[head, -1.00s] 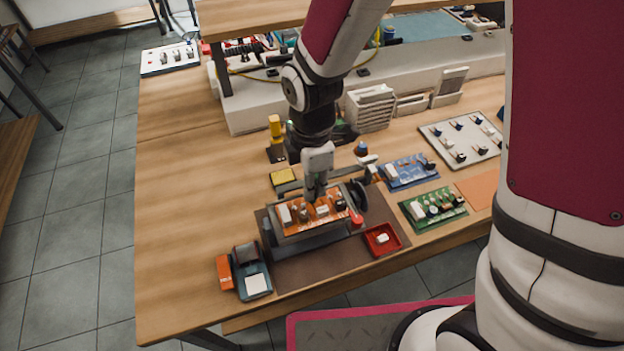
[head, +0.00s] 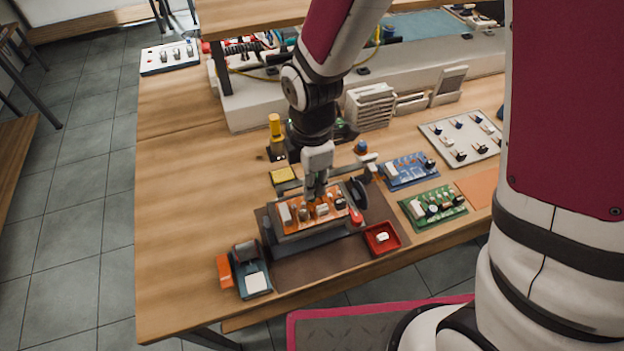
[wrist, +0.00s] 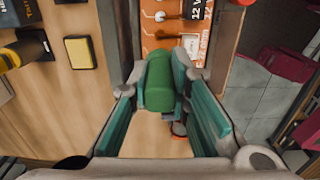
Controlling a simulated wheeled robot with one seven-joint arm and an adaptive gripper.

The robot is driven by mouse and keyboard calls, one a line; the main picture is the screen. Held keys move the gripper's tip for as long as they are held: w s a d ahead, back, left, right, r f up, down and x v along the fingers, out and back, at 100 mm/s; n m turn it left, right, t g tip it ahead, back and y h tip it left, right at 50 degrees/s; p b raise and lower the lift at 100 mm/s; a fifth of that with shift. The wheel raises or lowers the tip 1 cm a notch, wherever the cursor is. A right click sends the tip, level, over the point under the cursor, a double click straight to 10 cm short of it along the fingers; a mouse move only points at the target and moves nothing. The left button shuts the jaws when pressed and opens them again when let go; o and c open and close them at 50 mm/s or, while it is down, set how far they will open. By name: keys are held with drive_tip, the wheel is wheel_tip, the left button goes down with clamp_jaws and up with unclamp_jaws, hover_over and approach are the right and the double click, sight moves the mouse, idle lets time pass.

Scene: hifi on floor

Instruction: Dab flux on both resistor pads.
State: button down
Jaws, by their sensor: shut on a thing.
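The orange circuit board (head: 290,232) is held in a dark holder (head: 300,246) on a brown mat at the table's front. Its upper edge also shows in the wrist view (wrist: 160,42), with printed white text and small parts. My gripper (head: 316,192) is above the board, pointing down. In the wrist view, its teal fingers (wrist: 163,90) are shut on a green cylindrical tool (wrist: 159,84), seemingly the flux pen. The tool's tip is hidden, so I cannot tell whether it touches the board. The two resistor pads cannot be made out.
A red tray (head: 396,246) with a white part is right of the holder. A blue-and-orange device (head: 247,268) stands at front left. A yellow sponge (head: 284,175) and yellow-topped holder (head: 275,128) lie behind. Green (head: 432,208) and blue (head: 408,170) boards are at right.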

drive_tip(key=shift+r+p, duration=1.25)
drive_tip(key=shift+r, duration=1)
drive_tip(key=shift+f, duration=0.15)
drive_tip(key=shift+w+d+f+b, duration=0.15)
drive_tip(key=shift+d+f+b, duration=0.35)
drive_tip(key=shift+f, duration=0.35)
drive_tip(key=shift+w+d+f+b, duration=0.15)
drive_tip(key=shift+d+f+b, duration=0.15)
drive_tip(key=shift+d+f, duration=0.45)
drive_tip(key=shift+a+f, duration=0.1)
drive_tip(key=shift+a, duration=0.05)
drive_tip(key=shift+f, duration=0.45)
idle(0.3)
drive_tip(key=shift+r, duration=0.1)
